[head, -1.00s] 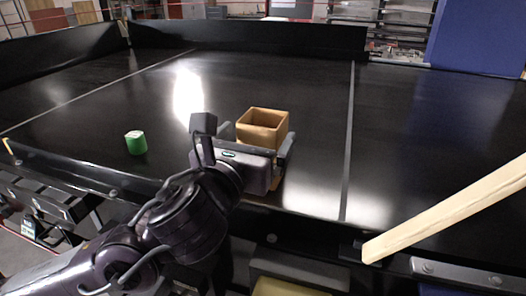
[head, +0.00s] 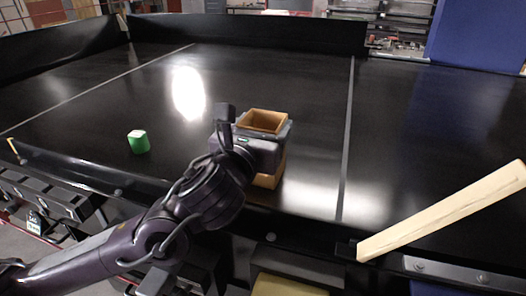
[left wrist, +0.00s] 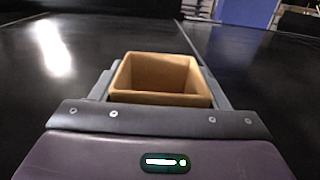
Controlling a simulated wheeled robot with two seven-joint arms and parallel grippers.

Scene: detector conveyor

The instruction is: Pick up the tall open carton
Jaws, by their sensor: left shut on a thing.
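The tall open carton (head: 266,181) is brown with an open top. It shows upright in the head view, near the front middle of the black conveyor. My left gripper (head: 266,129) is shut on it, with a finger on each side near its upper part. In the left wrist view the open carton (left wrist: 160,73) sits between the two fingers of my left gripper (left wrist: 158,85), and its inside looks empty. Part of the carton's near side is hidden by my gripper. I cannot tell whether its base touches the belt. My right gripper is not in view.
A small green cylinder with a pale top (head: 138,141) stands on the conveyor (head: 90,125) to the left. A pale wooden bar (head: 440,212) slants over the front right edge. Dark walls (head: 245,32) border the back.

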